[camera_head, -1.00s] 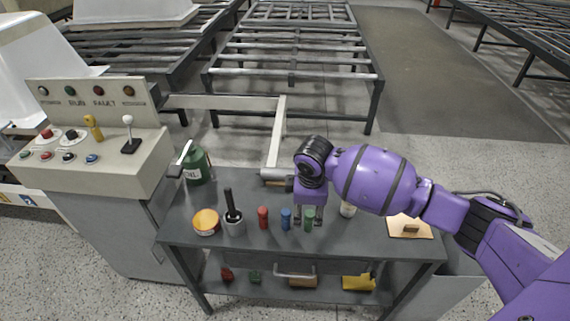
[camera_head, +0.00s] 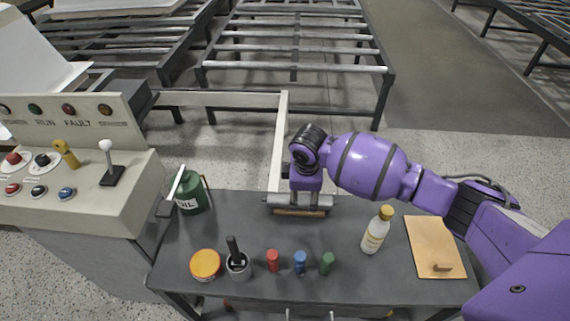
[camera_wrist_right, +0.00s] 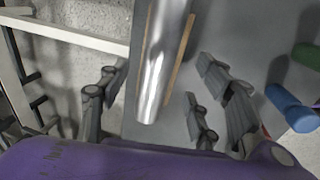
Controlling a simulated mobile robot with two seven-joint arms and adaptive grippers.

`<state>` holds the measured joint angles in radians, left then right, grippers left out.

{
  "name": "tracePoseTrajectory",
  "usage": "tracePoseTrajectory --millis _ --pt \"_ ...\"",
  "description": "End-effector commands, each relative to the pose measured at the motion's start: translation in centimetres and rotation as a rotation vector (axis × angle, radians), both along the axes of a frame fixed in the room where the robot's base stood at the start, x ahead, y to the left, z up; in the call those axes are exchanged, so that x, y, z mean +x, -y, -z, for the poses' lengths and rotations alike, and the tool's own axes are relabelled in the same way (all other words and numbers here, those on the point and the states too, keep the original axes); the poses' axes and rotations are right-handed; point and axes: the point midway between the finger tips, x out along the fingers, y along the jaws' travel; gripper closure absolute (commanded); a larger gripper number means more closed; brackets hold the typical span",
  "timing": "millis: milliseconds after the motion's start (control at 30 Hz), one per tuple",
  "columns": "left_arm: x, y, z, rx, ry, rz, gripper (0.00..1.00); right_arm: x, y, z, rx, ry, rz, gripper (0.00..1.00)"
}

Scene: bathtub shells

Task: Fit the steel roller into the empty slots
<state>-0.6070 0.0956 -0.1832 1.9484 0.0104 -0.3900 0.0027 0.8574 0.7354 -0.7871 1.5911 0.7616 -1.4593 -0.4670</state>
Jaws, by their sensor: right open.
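The steel roller (camera_head: 285,201) lies crosswise on a wooden cradle (camera_head: 290,212) near the back edge of the dark workbench. My right gripper (camera_head: 304,192) is over the roller's middle, pointing down and hiding part of it. In the right wrist view the roller (camera_wrist_right: 163,65) runs between the open, apart fingers of the right gripper (camera_wrist_right: 158,84), with nothing gripped. The conveyor frame (camera_head: 292,67) with several rollers stands behind the bench. I cannot make out which slots are empty. My left gripper is not in view.
A control console (camera_head: 75,190) stands left. A cream rail (camera_head: 279,140) reaches toward the bench.

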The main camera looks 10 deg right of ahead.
Motion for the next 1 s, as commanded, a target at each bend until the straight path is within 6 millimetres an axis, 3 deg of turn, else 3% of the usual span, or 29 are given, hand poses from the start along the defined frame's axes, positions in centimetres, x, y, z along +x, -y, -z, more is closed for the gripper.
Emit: tracePoseTrajectory --millis 300,567,1000 --pt "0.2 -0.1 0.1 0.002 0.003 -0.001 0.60 0.9 -0.4 4.2 -0.001 0.000 0.000 0.41" --pt "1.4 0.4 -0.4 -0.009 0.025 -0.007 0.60 1.0 -0.4 4.4 -0.001 0.003 -0.001 0.41" --pt "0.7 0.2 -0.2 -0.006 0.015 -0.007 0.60 1.0 -0.4 4.4 -0.001 0.002 -0.001 0.97"
